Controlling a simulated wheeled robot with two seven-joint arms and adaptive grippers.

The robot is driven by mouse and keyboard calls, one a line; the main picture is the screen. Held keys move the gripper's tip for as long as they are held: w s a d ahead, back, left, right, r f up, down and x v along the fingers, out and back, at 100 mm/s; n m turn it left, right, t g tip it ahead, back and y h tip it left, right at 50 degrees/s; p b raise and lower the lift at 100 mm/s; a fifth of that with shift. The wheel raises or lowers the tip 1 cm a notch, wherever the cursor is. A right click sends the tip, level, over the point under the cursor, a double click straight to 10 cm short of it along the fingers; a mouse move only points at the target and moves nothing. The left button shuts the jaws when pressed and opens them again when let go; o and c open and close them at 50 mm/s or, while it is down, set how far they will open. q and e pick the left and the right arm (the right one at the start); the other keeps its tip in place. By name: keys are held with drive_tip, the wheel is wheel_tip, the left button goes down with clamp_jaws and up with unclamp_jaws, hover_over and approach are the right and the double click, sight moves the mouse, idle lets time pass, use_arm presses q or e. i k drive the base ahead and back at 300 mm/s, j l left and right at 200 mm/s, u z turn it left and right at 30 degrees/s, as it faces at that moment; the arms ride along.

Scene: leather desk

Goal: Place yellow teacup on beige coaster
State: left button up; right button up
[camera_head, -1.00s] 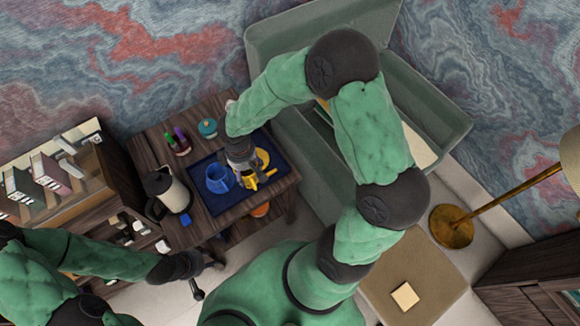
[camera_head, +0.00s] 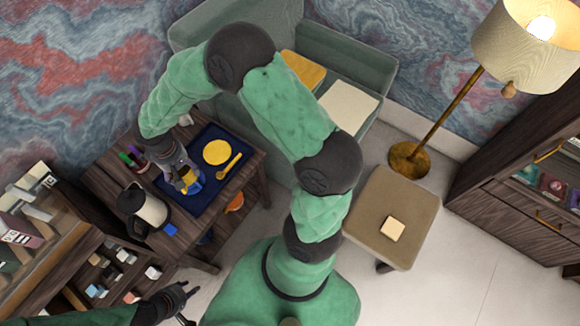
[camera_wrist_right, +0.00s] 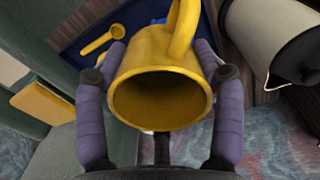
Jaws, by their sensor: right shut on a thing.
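The yellow teacup (camera_wrist_right: 160,90) is held between the two fingers of my right gripper (camera_wrist_right: 160,58), its round mouth facing the wrist camera. In the head view the right gripper (camera_head: 184,176) is over the left part of the blue tray, and the teacup is mostly hidden there. The beige coaster (camera_head: 393,229) is a small pale square lying bare on the brown ottoman (camera_head: 418,203), far to the right of the teacup. My left gripper (camera_head: 180,304) is empty at the bottom, its fingers apart.
The blue tray (camera_head: 205,197) holds a yellow saucer (camera_head: 217,152), a yellow spoon (camera_head: 229,166) and a mostly hidden blue mug. A kettle (camera_head: 148,207) stands left of the tray. A green sofa (camera_head: 350,62) and a floor lamp (camera_head: 430,125) stand behind the ottoman.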

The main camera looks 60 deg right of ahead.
sight(392, 231)
drive_tip(key=j+z, duration=0.15)
drive_tip(key=z, duration=0.3)
drive_tip(key=j+z, duration=0.1)
drive_tip(key=z, duration=2.1)
drive_tip(key=k+l, duration=0.05)
